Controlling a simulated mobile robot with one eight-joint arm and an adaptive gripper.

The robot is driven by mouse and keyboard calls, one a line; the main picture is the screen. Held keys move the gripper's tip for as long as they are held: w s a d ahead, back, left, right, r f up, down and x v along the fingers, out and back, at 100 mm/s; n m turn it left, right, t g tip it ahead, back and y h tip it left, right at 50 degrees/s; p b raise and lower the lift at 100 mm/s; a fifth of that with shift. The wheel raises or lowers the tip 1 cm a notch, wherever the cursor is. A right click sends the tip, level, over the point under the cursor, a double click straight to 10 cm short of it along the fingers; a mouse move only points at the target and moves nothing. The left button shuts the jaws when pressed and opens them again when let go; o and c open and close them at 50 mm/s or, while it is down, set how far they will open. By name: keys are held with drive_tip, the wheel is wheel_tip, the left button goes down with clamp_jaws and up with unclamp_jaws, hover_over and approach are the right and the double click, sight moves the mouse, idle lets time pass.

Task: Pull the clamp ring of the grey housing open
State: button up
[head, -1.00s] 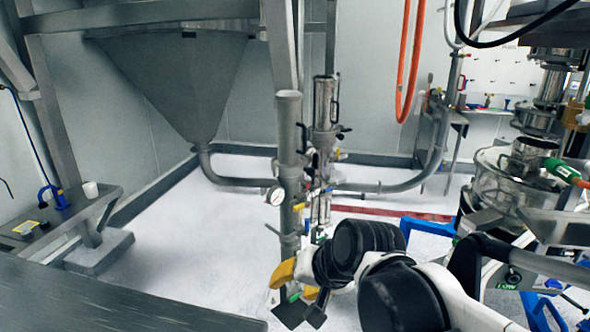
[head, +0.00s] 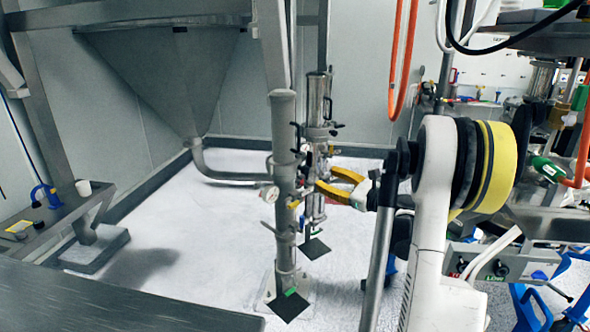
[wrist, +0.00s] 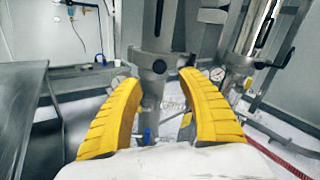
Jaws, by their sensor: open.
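A grey upright cylindrical housing (head: 318,100) with a side handle stands behind a thicker grey post near the middle of the head view. A ring-like collar (head: 320,133) sits around its lower end; I cannot tell whether this is the clamp ring or whether it is closed. My gripper (head: 324,178) has its yellow fingers apart, below the collar and at the right of the post. In the wrist view the open fingers (wrist: 157,80) frame a grey upright with a wide collar (wrist: 153,62). Nothing is held. Contact with the upright cannot be made out.
The grey post (head: 285,150) carries a gauge (head: 270,194) close by. A large hopper (head: 170,80) hangs at the left. A steel table (head: 120,296) fills the front left.

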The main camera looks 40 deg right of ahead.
sight(307, 169)
drive_tip(key=w, duration=0.3)
drive_tip(key=w+b, duration=0.1)
drive_tip(key=w, duration=0.2)
drive_tip(key=w+a, duration=0.1)
drive_tip(key=w, duration=0.2)
drive_tip(key=shift+w+b, duration=0.3)
drive_tip(key=shift+w, duration=0.1)
drive_tip(key=shift+c, duration=0.4)
clamp_jaws()
